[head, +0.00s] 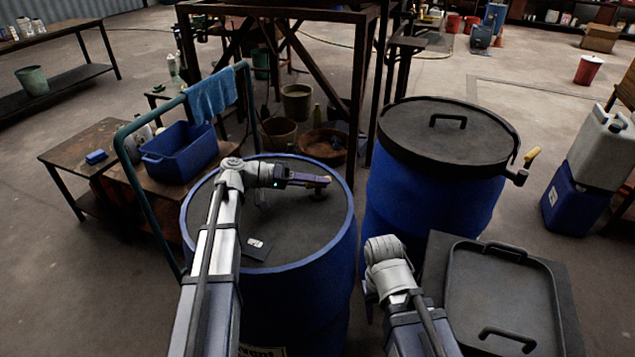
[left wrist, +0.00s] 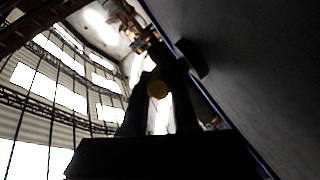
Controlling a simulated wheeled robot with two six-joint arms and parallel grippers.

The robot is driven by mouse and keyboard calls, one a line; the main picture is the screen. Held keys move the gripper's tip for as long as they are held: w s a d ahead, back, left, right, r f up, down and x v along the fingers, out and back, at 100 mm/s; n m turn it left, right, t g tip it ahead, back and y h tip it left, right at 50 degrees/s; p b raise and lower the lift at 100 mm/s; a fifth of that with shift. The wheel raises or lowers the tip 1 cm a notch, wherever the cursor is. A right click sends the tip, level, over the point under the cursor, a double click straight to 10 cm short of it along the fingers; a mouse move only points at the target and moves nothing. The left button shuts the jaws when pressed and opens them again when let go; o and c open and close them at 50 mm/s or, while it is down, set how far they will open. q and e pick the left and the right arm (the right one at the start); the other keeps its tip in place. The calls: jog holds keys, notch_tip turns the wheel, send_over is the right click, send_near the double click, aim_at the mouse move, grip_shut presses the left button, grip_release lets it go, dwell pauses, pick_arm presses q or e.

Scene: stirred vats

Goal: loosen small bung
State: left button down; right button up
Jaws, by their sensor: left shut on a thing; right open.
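The blue drum (head: 348,240) with a dark grey top stands in front of me. My left gripper (head: 318,183) lies low over the far right part of that top. It is shut on a small brass-coloured piece, seemingly the small bung (head: 322,178), close to the rim. In the left wrist view a round yellow-brown end of it (left wrist: 158,90) shows between the dark fingers (left wrist: 160,88). The fingers hide most of it, and I cannot tell how it sits in the top. My right gripper (head: 370,296) hangs low between the drums, open and mostly hidden by its wrist.
A lidded blue drum (head: 430,205) with a side clamp stands right of the open-topped view. A black tray (head: 505,300) lies at lower right. A trolley with a green handle (head: 128,165) and blue tub (head: 180,153) stands left. A dark tag (head: 256,247) lies on the drum top.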

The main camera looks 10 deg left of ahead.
pick_arm(q)
jog(key=shift+s+t, duration=0.15)
jog(key=shift+t, duration=0.25)
jog(key=shift+s+n+t+y, duration=0.1)
jog(key=shift+n+t+y, duration=0.2)
jog(key=shift+n+t, duration=0.35)
jog(key=n+t+y, duration=0.1)
jog(key=n+t, duration=0.1)
jog(key=t, duration=0.1)
jog(key=shift+s+d+n+y, duration=0.1)
jog(key=shift+n+y, duration=0.15)
jog(key=shift+y, duration=0.05)
jog(key=shift+n+t+y, duration=1)
jog(key=shift+n+t, duration=0.05)
jog(key=shift+n, duration=0.05)
jog(key=shift+w+n+t+y, duration=0.2)
jog(key=shift+n+t+y, duration=1)
jog(key=shift+n+y, duration=0.25)
jog(key=c, duration=0.7)
grip_release()
jog(key=shift+w, duration=0.1)
